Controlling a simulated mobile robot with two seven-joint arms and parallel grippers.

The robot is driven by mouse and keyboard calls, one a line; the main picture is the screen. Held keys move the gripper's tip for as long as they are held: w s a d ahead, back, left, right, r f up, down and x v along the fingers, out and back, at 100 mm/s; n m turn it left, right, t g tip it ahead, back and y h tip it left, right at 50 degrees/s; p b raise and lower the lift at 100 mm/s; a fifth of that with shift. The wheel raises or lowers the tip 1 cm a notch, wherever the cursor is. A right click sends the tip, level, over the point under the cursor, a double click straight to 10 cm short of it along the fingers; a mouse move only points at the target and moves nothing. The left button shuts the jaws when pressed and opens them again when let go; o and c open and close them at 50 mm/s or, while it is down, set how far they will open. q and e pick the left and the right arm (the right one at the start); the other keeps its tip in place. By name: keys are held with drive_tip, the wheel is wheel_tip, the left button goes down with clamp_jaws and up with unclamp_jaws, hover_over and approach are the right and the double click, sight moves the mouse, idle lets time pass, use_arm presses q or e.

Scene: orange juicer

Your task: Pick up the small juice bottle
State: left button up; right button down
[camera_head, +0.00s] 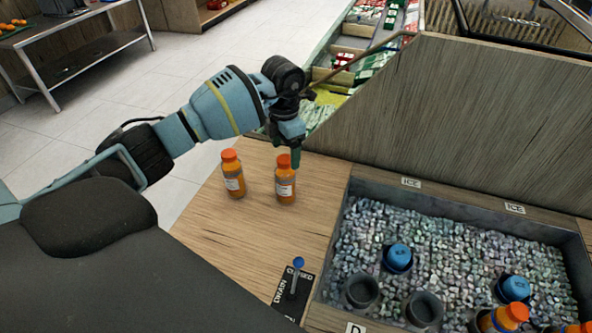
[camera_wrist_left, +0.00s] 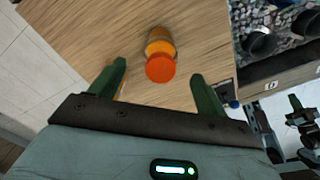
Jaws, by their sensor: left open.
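Two small juice bottles with orange caps stand upright on the wooden counter (camera_head: 220,228). The left bottle (camera_head: 234,177) stands clear of my gripper. The right bottle (camera_head: 286,188) is just below my left gripper (camera_head: 293,160), whose fingers hide part of its cap. In the left wrist view one bottle (camera_wrist_left: 160,50) is framed between the spread fingers of my left gripper (camera_wrist_left: 160,78), cap toward the camera. The fingers are open and empty; I cannot tell whether they touch the bottle. An orange sliver shows beside the left finger. My right gripper is not seen in the head view.
An ice bin (camera_head: 339,245) to the right holds blue-capped containers (camera_head: 398,257), empty dark cups (camera_head: 362,290) and orange bottles (camera_head: 507,316). A wooden panel (camera_head: 470,120) rises behind it. A drain lever (camera_head: 297,265) stands near the counter front. A metal table (camera_head: 75,55) is far left.

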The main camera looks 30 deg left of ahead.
sight(284, 160)
use_arm(q)
drive_tip(key=shift+w, duration=0.1)
drive_tip(key=shift+s+f, duration=0.1)
drive_tip(key=shift+s, duration=0.3)
drive_tip(key=shift+s+f, duration=0.1)
drive_tip(key=shift+f, duration=1.4)
wheel_tip(284, 160, down, 4)
drive_tip(key=shift+r, duration=0.25)
drive_tip(key=shift+f, duration=0.5)
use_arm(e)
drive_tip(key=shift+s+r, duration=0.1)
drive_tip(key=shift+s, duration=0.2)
use_arm(q)
drive_tip(key=shift+c, duration=0.3)
drive_tip(key=shift+r, duration=0.1)
drive_tip(key=c, duration=1.2)
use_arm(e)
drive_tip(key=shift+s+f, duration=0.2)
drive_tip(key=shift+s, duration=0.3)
